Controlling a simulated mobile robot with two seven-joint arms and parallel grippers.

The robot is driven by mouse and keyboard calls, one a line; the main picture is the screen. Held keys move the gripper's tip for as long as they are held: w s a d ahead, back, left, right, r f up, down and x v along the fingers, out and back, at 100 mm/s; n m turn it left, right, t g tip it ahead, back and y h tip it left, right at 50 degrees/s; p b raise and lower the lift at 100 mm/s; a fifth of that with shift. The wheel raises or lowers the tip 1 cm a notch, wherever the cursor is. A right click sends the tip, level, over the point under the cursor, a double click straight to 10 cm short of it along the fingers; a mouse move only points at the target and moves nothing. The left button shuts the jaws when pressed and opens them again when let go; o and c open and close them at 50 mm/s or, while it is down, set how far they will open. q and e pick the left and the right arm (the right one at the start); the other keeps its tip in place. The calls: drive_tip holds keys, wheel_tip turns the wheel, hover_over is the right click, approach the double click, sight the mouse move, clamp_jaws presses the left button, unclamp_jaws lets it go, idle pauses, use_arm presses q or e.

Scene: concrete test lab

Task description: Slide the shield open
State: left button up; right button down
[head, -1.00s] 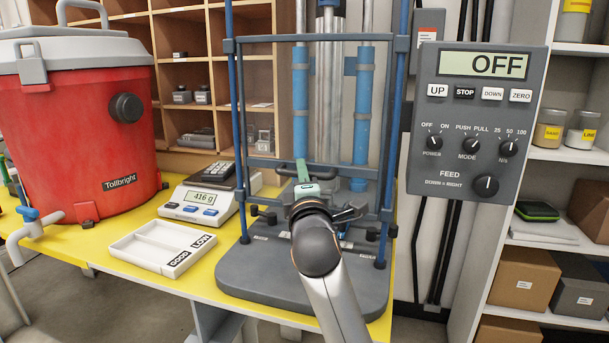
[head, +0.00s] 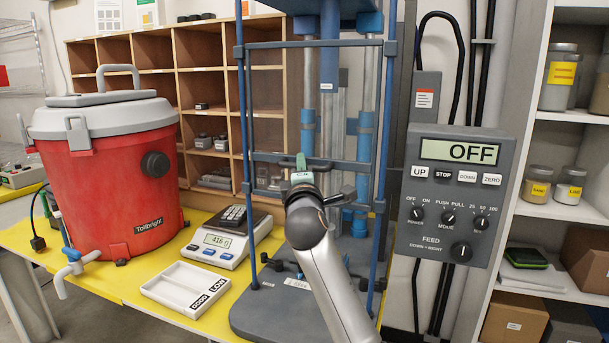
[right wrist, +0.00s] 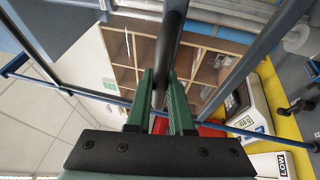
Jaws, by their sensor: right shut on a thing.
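The shield is a clear panel in a grey frame (head: 330,43) between two blue posts (head: 243,120) on the testing machine. A dark handle bar (head: 320,163) crosses its front. My right gripper (head: 301,166) is shut on this handle, its green fingertips pointing up. In the right wrist view the green fingers (right wrist: 161,98) stand on either side of the dark bar (right wrist: 174,35). The shield stands well above the grey machine base (head: 270,318). My right arm hides part of the base and lower machine. My left gripper is not in view.
A control box (head: 456,195) reading OFF hangs at the right of the machine. A scale (head: 222,243), a white divided tray (head: 185,290) and a red drum (head: 110,190) stand to the left on the yellow table. Shelves (head: 560,205) are at the far right.

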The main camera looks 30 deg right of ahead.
sight(301, 137)
use_arm(q)
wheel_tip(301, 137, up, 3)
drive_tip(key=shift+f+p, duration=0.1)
drive_tip(key=shift+p, duration=0.85)
use_arm(e)
wheel_tip(301, 137, up, 5)
drive_tip(key=shift+f, duration=0.1)
drive_tip(key=c, duration=0.8)
unclamp_jaws()
drive_tip(key=shift+s+a+f, duration=0.2)
drive_tip(key=shift+s+a, duration=0.05)
drive_tip(key=shift+s, duration=0.2)
use_arm(q)
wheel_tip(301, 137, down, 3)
drive_tip(key=b, duration=0.2)
drive_tip(key=shift+b, duration=0.4)
use_arm(e)
drive_tip(key=v, duration=1.1)
drive_tip(key=shift+s, duration=0.2)
drive_tip(key=shift+r, duration=0.1)
